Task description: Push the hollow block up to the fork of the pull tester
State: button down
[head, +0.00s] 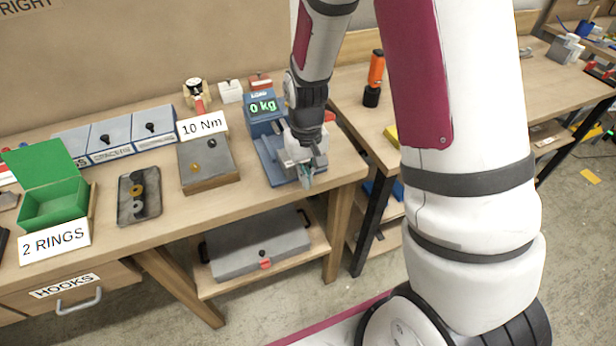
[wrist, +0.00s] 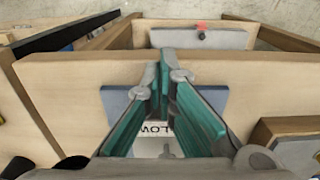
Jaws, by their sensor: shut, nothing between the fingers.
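The pull tester (head: 264,108) is a blue device at the right end of the near bench, with a green "0 kg" readout under the word LOAD. Its blue-grey base plate (head: 272,163) runs toward the front edge and also shows in the wrist view (wrist: 115,102). My gripper (head: 307,182) is over this plate with its teal fingers together and empty; they also show in the wrist view (wrist: 163,78). Behind and below the fingers is a pale surface (wrist: 150,146) lettered "LOW", likely the hollow block's label. The fingers hide much of it. I cannot make out the fork or any contact.
A wooden block with a grey top (head: 207,163) and a "10 Nm" sign (head: 202,125) stands left of the tester. A dark tray (head: 139,196) and green box (head: 55,185) are farther left. A grey case (head: 260,248) lies on the shelf below.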

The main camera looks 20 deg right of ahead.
jog(key=shift+w, duration=0.1)
jog(key=w+b, duration=0.4)
jog(key=w, duration=0.7)
jog(key=shift+b, duration=0.35)
jog(key=shift+s, duration=0.1)
